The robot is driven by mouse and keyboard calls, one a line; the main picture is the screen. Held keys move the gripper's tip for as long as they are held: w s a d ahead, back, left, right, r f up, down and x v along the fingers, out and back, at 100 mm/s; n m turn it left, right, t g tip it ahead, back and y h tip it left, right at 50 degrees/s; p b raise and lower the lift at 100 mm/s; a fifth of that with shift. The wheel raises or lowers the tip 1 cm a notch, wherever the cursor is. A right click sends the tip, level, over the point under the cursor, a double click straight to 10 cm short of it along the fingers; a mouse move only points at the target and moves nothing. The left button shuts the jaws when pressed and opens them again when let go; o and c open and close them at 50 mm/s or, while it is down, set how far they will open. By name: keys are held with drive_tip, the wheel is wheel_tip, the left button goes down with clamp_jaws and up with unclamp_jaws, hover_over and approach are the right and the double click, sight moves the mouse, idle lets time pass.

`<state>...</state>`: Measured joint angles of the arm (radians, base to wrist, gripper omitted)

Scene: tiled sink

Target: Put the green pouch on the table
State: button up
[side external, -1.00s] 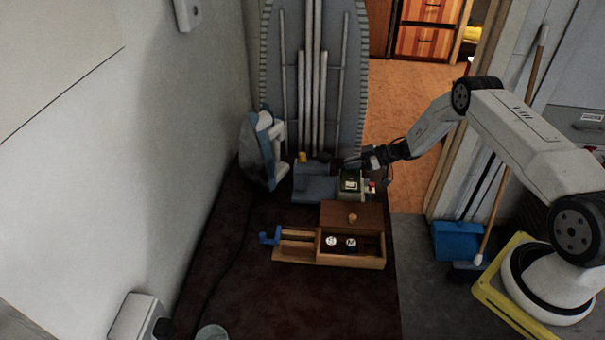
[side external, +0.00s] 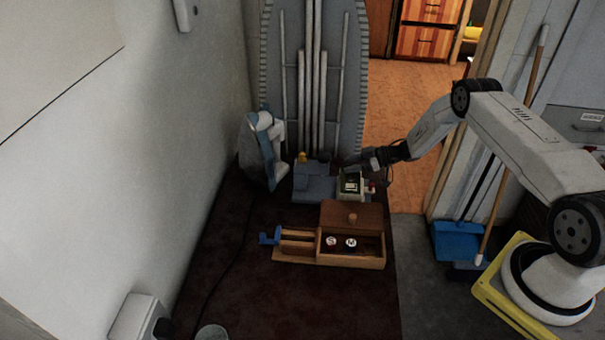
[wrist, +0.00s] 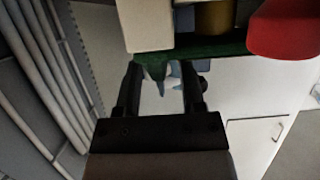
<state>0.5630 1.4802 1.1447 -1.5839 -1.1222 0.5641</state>
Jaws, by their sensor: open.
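A small dark green item (side external: 350,182), which looks like the green pouch, sits in or on a pale box-like holder (side external: 343,196) on the dark red tabletop (side external: 290,305). My gripper (side external: 343,165) is open just above and behind it, beside a grey-blue stand. In the wrist view, my two fingers (wrist: 161,75) are apart, and a dark green edge (wrist: 225,48) runs across just beyond their tips. A small green flap (wrist: 154,67) lies between the tips. I cannot tell whether the fingers touch it.
A wooden box (side external: 350,262) with two round lettered lids and a brown lid stands in front. A blue-white iron (side external: 262,150) stands left, before the ironing board (side external: 350,90). A white block (wrist: 147,25) and red object (wrist: 285,28) crowd my fingers. The front tabletop is mostly clear.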

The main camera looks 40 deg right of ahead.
drive_tip(key=v, duration=0.7)
drive_tip(key=shift+s+r, duration=0.25)
drive_tip(key=shift+s, duration=0.1)
idle(0.4)
wheel_tip(320, 180, up, 14)
drive_tip(key=m+h, duration=0.5)
drive_tip(key=h, duration=0.3)
hover_over(350, 174)
drive_tip(key=s+a+r+m+g, duration=0.1)
drive_tip(key=s+a, duration=0.3)
drive_tip(key=s, duration=0.4)
drive_tip(key=s+a+r+m+g+h, duration=0.1)
drive_tip(key=s+a+r+g, duration=0.1)
drive_tip(key=s+a, duration=0.3)
drive_tip(key=s+a+r+m+g, duration=0.2)
drive_tip(key=s+a+g, duration=0.2)
drive_tip(key=s, duration=0.8)
drive_tip(key=shift+s+a+r+h, duration=0.2)
drive_tip(key=shift+s+a+h, duration=0.15)
drive_tip(key=shift+a, duration=0.3)
drive_tip(key=shift+o, duration=0.4)
drive_tip(key=shift+s, duration=0.1)
